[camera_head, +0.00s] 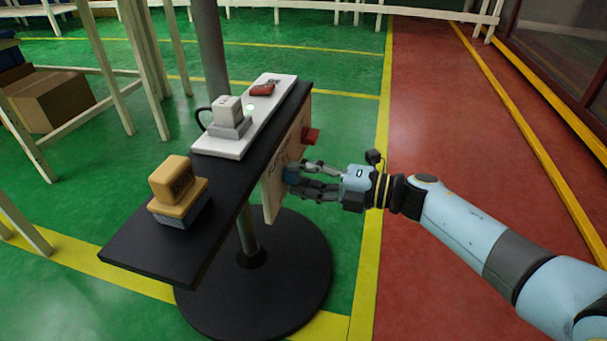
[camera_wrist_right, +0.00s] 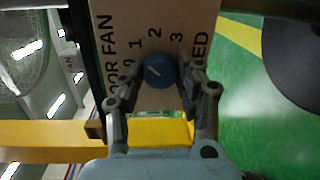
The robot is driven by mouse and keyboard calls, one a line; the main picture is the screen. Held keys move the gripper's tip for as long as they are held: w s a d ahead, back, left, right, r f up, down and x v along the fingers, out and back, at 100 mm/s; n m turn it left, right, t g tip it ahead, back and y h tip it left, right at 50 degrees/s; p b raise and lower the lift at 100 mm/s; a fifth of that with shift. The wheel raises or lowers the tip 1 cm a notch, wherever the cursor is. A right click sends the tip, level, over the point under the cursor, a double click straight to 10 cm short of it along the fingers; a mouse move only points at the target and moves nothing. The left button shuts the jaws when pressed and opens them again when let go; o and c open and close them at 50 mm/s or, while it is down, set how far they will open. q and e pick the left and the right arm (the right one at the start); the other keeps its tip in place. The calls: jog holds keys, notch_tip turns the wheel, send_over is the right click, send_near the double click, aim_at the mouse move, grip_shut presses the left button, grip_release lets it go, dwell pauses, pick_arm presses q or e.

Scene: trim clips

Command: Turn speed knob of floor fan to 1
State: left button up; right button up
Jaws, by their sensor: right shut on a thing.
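The blue speed knob (camera_wrist_right: 161,70) sits on a light panel (camera_wrist_right: 150,18) lettered with FAN and the numbers 0, 1, 2 and 3. It has a pale pointer mark on its left part, but I cannot tell exactly which number it points to. The knob also shows in the head view (camera_head: 291,175), partly hidden by fingers. My right gripper (camera_head: 298,180) is shut on the knob, with one finger on each side, as the right wrist view (camera_wrist_right: 163,80) shows. My left gripper is not in view.
The panel hangs at the side of a black shelf (camera_head: 135,245) on a round base (camera_head: 300,300). A red part (camera_head: 311,135) sticks out above the knob. The floor at right is clear.

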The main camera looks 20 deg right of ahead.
jog(key=shift+f, duration=0.1)
jog(key=o, duration=1.1)
jog(key=shift+o, duration=0.2)
jog(key=v, duration=1.2)
jog(key=shift+s, duration=0.15)
